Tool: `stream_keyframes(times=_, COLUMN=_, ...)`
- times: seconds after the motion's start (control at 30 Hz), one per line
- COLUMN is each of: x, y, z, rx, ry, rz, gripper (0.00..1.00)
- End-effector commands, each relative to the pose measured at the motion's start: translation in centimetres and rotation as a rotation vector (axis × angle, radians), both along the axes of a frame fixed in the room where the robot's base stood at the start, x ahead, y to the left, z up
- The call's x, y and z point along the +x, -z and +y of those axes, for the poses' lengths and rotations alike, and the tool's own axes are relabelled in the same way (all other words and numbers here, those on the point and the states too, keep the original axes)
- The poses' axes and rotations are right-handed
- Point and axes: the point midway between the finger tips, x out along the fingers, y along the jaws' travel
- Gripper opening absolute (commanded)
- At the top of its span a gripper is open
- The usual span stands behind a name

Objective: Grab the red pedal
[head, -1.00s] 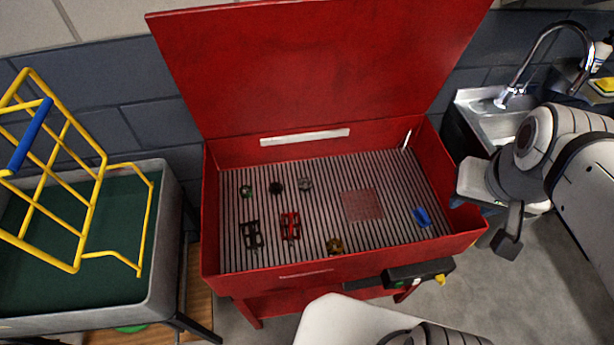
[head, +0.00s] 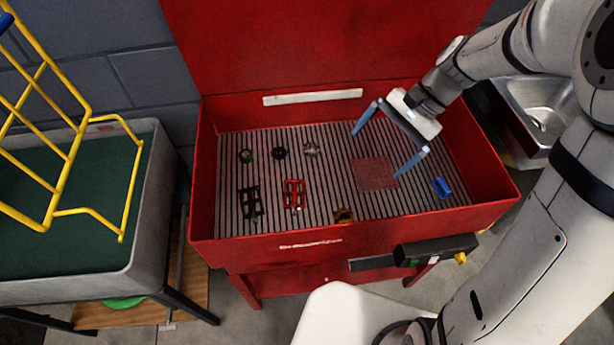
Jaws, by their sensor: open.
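The red pedal (head: 294,194) lies flat on the striped floor of the red bin, left of the middle and near the front. It is fully visible in the head view. My gripper (head: 376,154) is open and empty. Its two blue-grey fingers are spread wide over the right part of the bin, above the pinkish square patch (head: 375,174). The gripper is to the right of the red pedal and apart from it.
A black pedal (head: 250,202) lies just left of the red one. Green (head: 246,156), black (head: 280,153) and grey (head: 311,148) round parts lie behind. A brown-gold part (head: 344,215) and a blue part (head: 441,187) lie to the right. The red bin's walls (head: 300,242) surround them.

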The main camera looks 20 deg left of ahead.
Motion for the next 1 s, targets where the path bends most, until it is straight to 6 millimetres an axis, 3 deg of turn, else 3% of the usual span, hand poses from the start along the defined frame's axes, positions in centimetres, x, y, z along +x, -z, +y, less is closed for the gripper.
stream_keyframes(times=0.03, x=0.6, y=2.7, z=1.1, rx=0.016, ry=0.014, rz=0.055, gripper=1.00)
stream_keyframes(times=0.5, x=4.1, y=17.8, z=10.8, rx=0.140, ry=0.175, rz=0.524, gripper=1.00)
stream_keyframes(times=0.7, x=4.5, y=21.2, z=12.9, rx=0.162, ry=0.212, rz=0.631, gripper=1.00)
stream_keyframes(times=1.0, x=3.1, y=22.7, z=14.8, rx=0.166, ry=0.221, rz=0.660, gripper=1.00)
